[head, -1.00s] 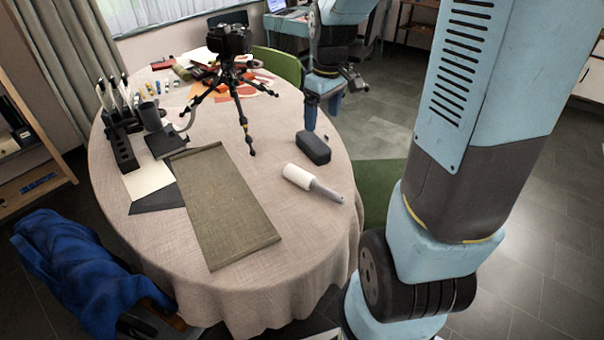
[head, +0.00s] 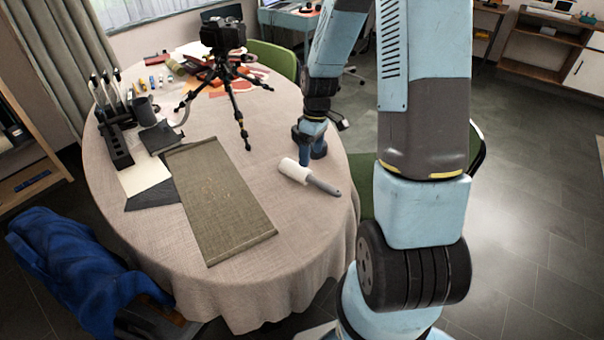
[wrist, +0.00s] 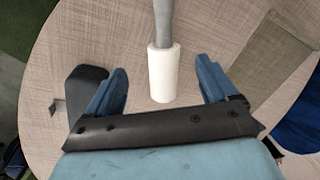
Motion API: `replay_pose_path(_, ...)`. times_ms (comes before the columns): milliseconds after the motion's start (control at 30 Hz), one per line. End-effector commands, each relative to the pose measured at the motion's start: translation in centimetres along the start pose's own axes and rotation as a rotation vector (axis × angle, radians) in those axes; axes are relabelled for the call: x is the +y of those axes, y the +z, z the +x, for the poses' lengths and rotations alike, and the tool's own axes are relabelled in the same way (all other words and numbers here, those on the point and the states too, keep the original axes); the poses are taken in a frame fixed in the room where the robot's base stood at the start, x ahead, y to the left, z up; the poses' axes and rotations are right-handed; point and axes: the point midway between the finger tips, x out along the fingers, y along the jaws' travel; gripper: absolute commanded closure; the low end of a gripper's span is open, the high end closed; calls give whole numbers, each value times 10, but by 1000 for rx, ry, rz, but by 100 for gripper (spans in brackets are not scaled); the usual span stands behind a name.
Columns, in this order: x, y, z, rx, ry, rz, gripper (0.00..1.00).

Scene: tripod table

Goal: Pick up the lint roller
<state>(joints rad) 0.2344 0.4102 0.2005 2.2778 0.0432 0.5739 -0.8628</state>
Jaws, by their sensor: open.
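The lint roller, with a white roll (head: 294,170) and a grey handle (head: 325,186), lies on the round cloth-covered table (head: 300,235) near its right edge. In the wrist view the white roll (wrist: 163,75) sits between and ahead of the two blue fingers, its handle pointing away from my gripper. My gripper (wrist: 165,88) is open and empty. In the head view my gripper (head: 306,158) is above the table, just behind the roll. Its exact height over the table is hard to tell.
A dark case (wrist: 82,92) lies beside the left finger in the wrist view. A camera tripod (head: 228,85) stands at the back of the table. A green-brown mat (head: 215,200) lies left of the roller. Bare cloth surrounds the roller's front side.

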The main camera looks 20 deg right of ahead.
Motion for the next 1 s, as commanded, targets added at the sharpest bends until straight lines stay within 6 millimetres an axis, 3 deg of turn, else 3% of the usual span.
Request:
replay_pose_path(133,0,0,19,-1,-2,0,14)
replay_pose_path(367,0,0,31,0,0,0,14)
replay_pose_path(700,-3,3,72,-1,-1,2,14)
replay_pose_path(1000,-3,3,79,1,1,2,14)
